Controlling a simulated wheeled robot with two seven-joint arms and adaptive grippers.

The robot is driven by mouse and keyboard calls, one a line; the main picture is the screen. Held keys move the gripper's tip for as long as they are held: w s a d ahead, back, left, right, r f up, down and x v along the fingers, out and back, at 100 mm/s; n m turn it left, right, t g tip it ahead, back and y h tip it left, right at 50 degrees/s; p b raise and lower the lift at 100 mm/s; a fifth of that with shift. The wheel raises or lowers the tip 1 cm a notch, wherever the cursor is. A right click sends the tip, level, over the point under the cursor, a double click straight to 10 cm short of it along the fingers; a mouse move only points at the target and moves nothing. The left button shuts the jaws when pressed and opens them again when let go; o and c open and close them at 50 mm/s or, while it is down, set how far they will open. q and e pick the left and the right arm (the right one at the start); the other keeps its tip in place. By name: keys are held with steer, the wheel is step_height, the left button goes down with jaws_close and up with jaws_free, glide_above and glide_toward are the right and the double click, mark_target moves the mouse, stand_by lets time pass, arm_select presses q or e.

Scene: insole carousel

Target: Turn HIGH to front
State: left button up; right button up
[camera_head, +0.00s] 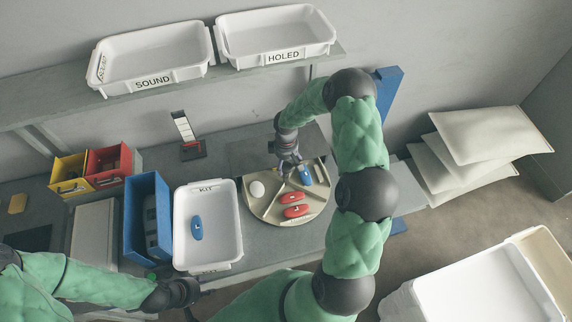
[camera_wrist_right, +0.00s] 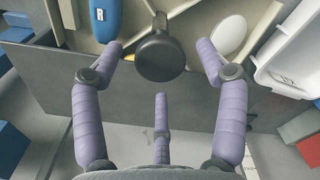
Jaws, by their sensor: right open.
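The round divided carousel (camera_head: 322,203) stands on the grey table. It holds a white oval piece (camera_head: 257,189), a blue insole (camera_head: 305,175) and two red insoles (camera_head: 292,197). No HIGH label is readable. My right gripper (camera_head: 289,166) is over the carousel's back part, open. In the right wrist view, a dark round knob (camera_wrist_right: 160,55) stands between its fingers, with visible gaps at both sides. That view also shows the blue insole marked R (camera_wrist_right: 104,20) and the white piece (camera_wrist_right: 229,36). My left gripper (camera_head: 183,292) is low at the white tray's front edge, its fingers unclear.
A white tray (camera_head: 236,215) with a blue insole (camera_head: 196,228) stands left of the carousel. Blue (camera_head: 133,225), red and yellow bins are further left. Bins marked SOUND (camera_head: 150,55) and HOLED (camera_head: 280,35) sit on the shelf. My right arm crosses over the table's right side.

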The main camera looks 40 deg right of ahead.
step_height(320, 180, up, 11)
stand_by(0.4)
steer(key=shift+f, duration=0.15)
